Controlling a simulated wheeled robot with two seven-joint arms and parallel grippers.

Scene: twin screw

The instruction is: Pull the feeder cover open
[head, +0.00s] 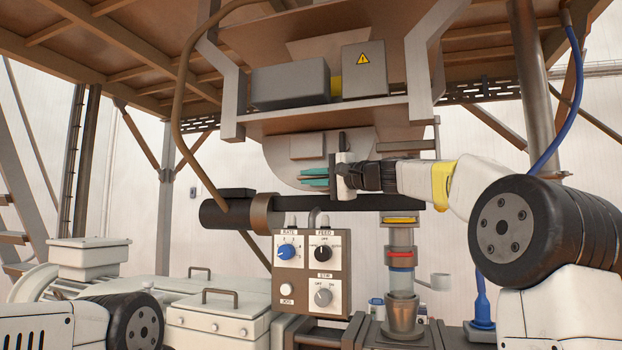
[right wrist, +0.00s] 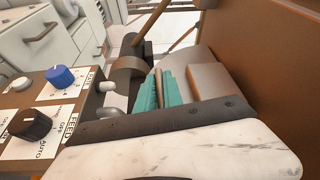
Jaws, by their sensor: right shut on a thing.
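In the right wrist view the teal fingers (right wrist: 158,92) are shut on a thin brownish bar (right wrist: 168,86), which looks like the cover's handle. The bar's ends are hidden. The rounded panel (right wrist: 196,58) is just beyond. My left gripper is out of view; only part of that arm shows at bottom left.
A dark horizontal barrel (head: 228,212) runs just below the right gripper. A control box (head: 312,268) with knobs stands below it. A clear tube (head: 401,262) stands to the right. The hopper frame (head: 300,120) hangs close above.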

